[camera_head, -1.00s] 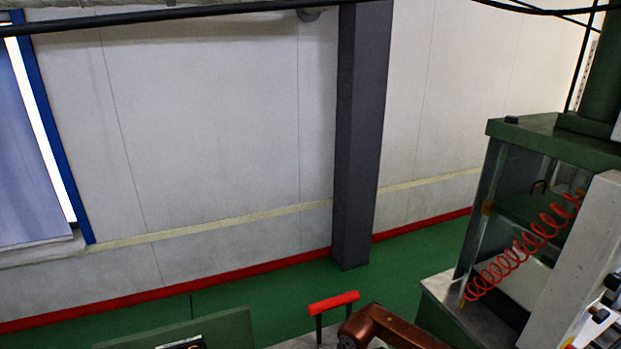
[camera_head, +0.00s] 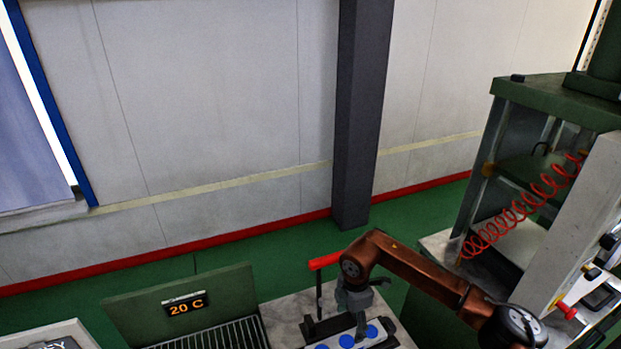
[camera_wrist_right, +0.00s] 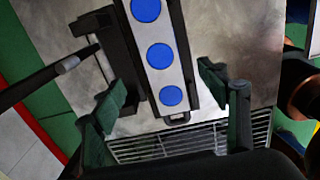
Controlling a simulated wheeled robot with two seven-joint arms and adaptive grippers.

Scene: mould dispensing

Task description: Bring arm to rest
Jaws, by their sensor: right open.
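My right gripper (camera_head: 358,318) is at the end of my copper arm, low in the head view, over a white mould strip (camera_head: 333,347) with blue round spots. In the right wrist view my right gripper (camera_wrist_right: 165,98) has its two dark green fingers spread wide apart. The mould strip (camera_wrist_right: 147,22) lies between and beyond them in a black holder, and no finger appears closed on it. My left gripper is not in view.
A red-handled press (camera_head: 325,262) stands at the metal table (camera_head: 284,312). A slatted rack (camera_head: 225,335) with a "20 C" display (camera_head: 185,304) is to its left. A green-framed machine (camera_head: 555,105) with a red coiled hose (camera_head: 520,207) stands right. Green floor (camera_head: 285,236) lies behind.

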